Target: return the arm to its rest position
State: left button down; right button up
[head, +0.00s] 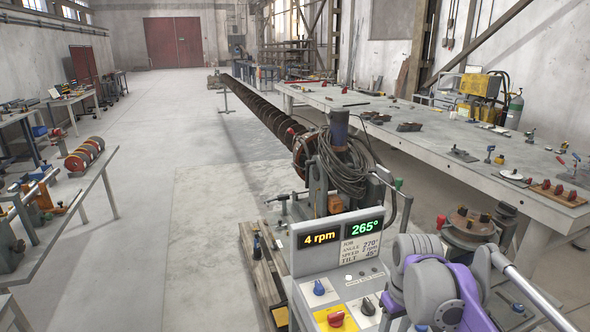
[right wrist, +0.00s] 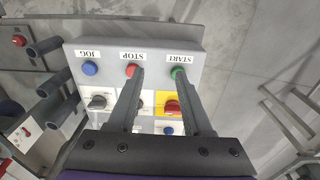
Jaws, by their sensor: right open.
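The control panel (head: 335,262) stands at the lower middle of the head view. Its displays read 4 rpm and 265°. Its job card (head: 360,248) lists angle 270°, speed 2 rpm and tilt 45°. My right arm (head: 440,285) is at the panel's right. In the right wrist view my right gripper (right wrist: 158,75) is open and empty over the panel (right wrist: 105,55). Its fingertips appear close to the red STOP button (right wrist: 132,70) and green START button (right wrist: 178,71); contact cannot be told. A red knob on yellow (right wrist: 172,107) shows beside one finger. My left gripper is out of view.
The long auger (head: 262,112) runs back from the positioner (head: 340,165) behind the panel. A long workbench (head: 450,135) with tools stands at the right. A round fixture (head: 468,228) stands close to my right arm. The floor at left centre (head: 150,190) is clear.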

jog(key=s+a+f+m+t, duration=0.1)
jog(key=s+f+t, duration=0.1)
jog(key=s+f, duration=0.3)
jog(key=s+a+f+m+t, duration=0.2)
jog(key=s+f, duration=0.4)
jog(key=s, duration=0.6)
jog(key=shift+f+t, duration=0.25)
jog(key=shift+t, duration=0.15)
dwell(0.6)
